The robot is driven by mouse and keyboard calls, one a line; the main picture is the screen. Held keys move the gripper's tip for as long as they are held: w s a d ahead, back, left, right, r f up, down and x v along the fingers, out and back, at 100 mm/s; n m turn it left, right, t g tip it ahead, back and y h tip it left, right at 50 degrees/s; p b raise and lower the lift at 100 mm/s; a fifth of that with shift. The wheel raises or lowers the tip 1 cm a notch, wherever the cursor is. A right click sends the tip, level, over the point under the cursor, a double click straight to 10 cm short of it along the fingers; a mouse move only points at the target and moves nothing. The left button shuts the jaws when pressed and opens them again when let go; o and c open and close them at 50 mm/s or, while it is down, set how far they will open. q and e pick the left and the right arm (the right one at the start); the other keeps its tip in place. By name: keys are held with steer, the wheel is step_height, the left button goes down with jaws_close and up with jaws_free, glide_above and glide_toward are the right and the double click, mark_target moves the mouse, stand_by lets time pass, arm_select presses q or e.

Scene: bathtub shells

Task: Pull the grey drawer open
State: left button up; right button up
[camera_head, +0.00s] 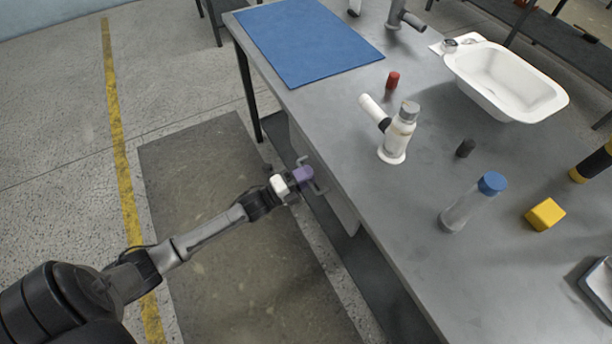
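The grey drawer (341,207) is set under the near left edge of the grey table, and its front faces left. Its front looks close to flush under the tabletop; I cannot tell whether there is a gap. A grey handle (302,160) stands out from the front. My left gripper (303,174) is at the handle, reaching in from the lower left. A purple part at its tip covers the middle of the handle. The fingers are too small and overlapped to tell whether they grip it. My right gripper is not in view.
On the grey table (400,215) are a white tap-like fitting (398,135), a blue-capped bottle (470,203), a yellow block (545,214), a red cylinder (392,80), a blue mat (308,42) and a white tub (505,82).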

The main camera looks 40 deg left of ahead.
arm_select(q)
jaws_close()
stand_by(0.5)
